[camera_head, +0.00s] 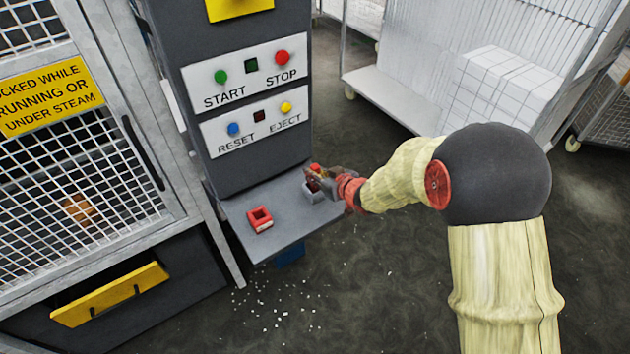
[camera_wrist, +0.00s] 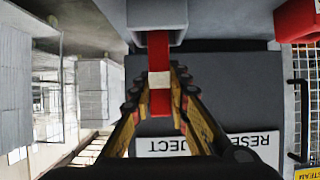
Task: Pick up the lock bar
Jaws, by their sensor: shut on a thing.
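The lock bar is a red bar with a white band (camera_wrist: 158,52), seen between my fingers in the wrist view. Its far end reaches into or against a grey holder (camera_wrist: 150,14); how deep it sits is hidden. In the head view a bit of red bar (camera_head: 315,167) shows above the grey holder (camera_head: 313,193) on the shelf's right side. My gripper (camera_wrist: 161,84) is shut on the bar around the white band, one finger on each side. In the head view my gripper (camera_head: 326,180) is at the holder, small and partly covering it.
A red open bracket (camera_head: 260,220) sits on the grey shelf (camera_head: 285,228), left of the holder. The panel with START, STOP, RESET and EJECT buttons (camera_head: 253,122) rises behind. A mesh door (camera_head: 75,170) stands left, a white cart (camera_head: 385,92) back right. White crumbs dot the floor.

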